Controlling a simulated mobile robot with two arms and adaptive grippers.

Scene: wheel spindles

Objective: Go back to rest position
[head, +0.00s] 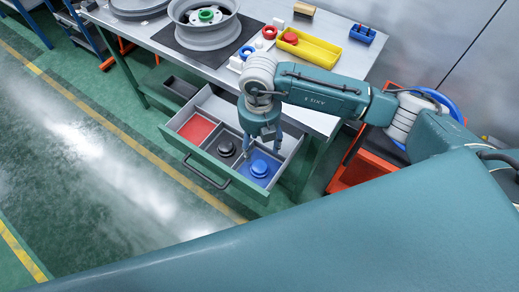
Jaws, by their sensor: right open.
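My right gripper (262,150) reaches down from the right arm over the open drawer (197,160). Its fingers are apart and nothing shows between them. They are above the right part of the drawer, close to a dark grey round part (226,149) and a blue round part (260,169). In this single view I cannot tell whether a fingertip touches either part. The drawer also has a red-floored compartment (196,129) on the left, which looks empty. My left gripper does not show.
The workbench (153,40) above the drawer carries a wheel rim (204,37) with a green piece (206,15) in its middle, a yellow tray (310,48) and a blue holder (362,34). A red cabinet (362,165) stands right of the drawer. Open floor (80,140) lies left.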

